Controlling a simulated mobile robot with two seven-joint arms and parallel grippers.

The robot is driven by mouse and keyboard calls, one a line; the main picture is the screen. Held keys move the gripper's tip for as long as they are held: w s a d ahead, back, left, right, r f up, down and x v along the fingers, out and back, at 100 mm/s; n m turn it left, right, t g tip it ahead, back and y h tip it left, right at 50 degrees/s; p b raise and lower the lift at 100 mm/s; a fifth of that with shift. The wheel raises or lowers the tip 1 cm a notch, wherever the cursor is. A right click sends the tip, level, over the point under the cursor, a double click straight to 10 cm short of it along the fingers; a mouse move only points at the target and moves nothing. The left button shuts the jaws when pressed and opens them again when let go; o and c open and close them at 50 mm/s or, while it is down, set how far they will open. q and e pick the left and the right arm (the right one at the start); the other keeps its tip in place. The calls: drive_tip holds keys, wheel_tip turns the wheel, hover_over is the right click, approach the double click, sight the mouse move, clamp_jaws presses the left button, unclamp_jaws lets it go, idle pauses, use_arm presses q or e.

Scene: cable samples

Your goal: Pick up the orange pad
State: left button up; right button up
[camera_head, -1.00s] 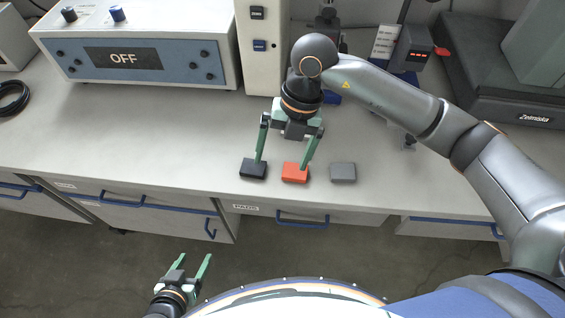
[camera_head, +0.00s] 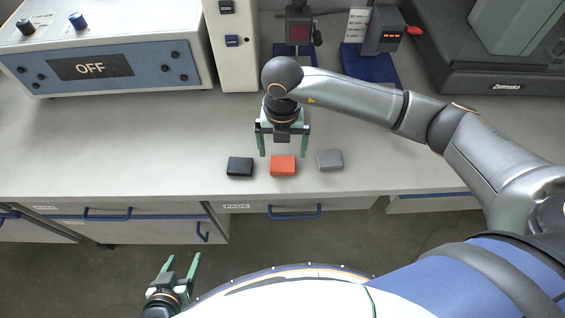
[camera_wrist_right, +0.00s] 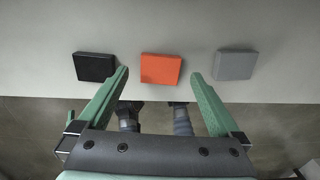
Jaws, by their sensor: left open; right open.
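The orange pad (camera_head: 283,166) lies on the bench near its front edge, between a black pad and a grey pad. My right gripper (camera_head: 282,154) is open and empty, with its fingertips above and just behind the orange pad in the head view. In the right wrist view the orange pad (camera_wrist_right: 161,69) shows ahead, between the lines of the two open fingers (camera_wrist_right: 160,76), with nothing between them. My left gripper (camera_head: 182,258) is open and empty, low in front of the bench.
The black pad (camera_head: 240,167) lies left of the orange pad and the grey pad (camera_head: 330,160) lies right, with small gaps between. A drawer labelled PADS (camera_head: 290,211) is below. A box reading OFF (camera_head: 105,65) stands at the back left. The bench left of the pads is clear.

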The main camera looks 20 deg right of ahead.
sight(283, 162)
drive_tip(key=shift+s+f, duration=0.2)
drive_tip(key=shift+f, duration=1.75)
drive_tip(key=c, duration=1.3)
